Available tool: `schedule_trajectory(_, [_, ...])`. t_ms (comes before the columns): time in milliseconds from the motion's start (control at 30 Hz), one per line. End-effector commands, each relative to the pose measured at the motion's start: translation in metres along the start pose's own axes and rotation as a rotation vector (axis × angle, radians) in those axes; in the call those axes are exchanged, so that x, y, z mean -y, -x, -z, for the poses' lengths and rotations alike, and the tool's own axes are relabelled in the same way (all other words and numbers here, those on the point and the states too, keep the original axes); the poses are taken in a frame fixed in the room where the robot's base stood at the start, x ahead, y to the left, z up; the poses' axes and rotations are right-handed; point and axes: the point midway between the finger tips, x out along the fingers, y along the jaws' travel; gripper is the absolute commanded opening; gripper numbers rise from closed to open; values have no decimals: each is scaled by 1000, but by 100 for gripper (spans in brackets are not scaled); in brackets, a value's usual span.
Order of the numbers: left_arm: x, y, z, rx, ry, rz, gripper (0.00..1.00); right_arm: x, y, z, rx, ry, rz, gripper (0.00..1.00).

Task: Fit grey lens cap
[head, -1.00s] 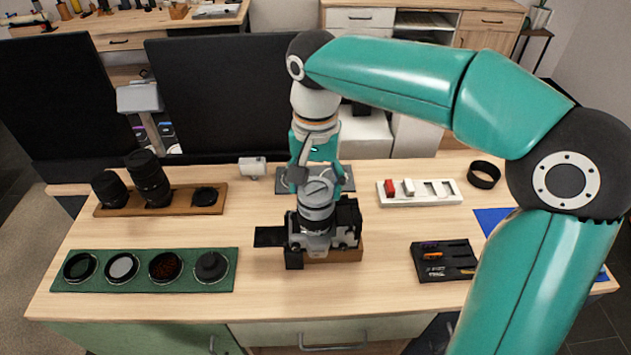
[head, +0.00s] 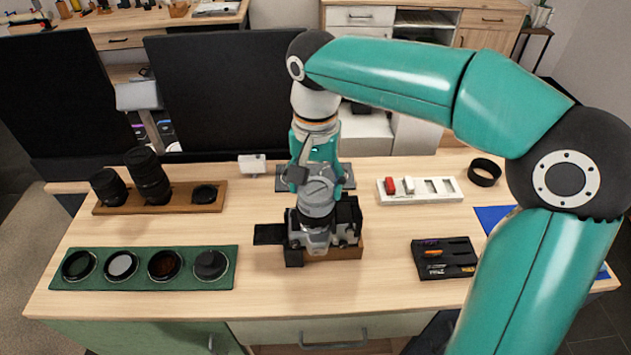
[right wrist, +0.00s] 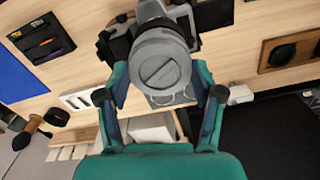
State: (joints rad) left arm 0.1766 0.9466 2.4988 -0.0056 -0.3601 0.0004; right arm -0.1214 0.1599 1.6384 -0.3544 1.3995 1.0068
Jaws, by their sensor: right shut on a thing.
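The grey lens cap (head: 317,184), a round disc with a bar across its face, is in line with the lens of the camera (head: 346,222), which stands on a brown block on the table. It shows in the right wrist view (right wrist: 159,70) between my fingers. My right gripper (head: 318,177) reaches down from behind and is shut on the cap. In the right wrist view my right gripper (right wrist: 162,100) has a finger at each side of it. I cannot tell whether the cap is seated on the lens, as its underside is hidden. My left gripper is out of view.
A green mat (head: 140,284) with several round discs lies front left. A brown tray (head: 106,207) with two black lenses stands behind it. A white tray (head: 434,197), a black ring (head: 485,172) and a black tray (head: 443,272) are on the right. Bare table lies between.

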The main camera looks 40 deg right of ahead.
Motion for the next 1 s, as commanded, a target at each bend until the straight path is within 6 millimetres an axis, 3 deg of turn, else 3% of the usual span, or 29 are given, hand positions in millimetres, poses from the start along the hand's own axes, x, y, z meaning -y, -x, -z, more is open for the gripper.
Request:
schedule_trajectory(233, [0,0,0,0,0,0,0,0,-2,-1,3,1,-3,28])
schedule_trajectory(267, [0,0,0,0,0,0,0,0,-2,-1,3,1,-3,71])
schedule_trajectory(400, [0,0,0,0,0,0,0,0,-1,0,2,1,-2,95])
schedule_trajectory(1000, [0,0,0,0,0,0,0,0,0,0,1,0,-1,100])
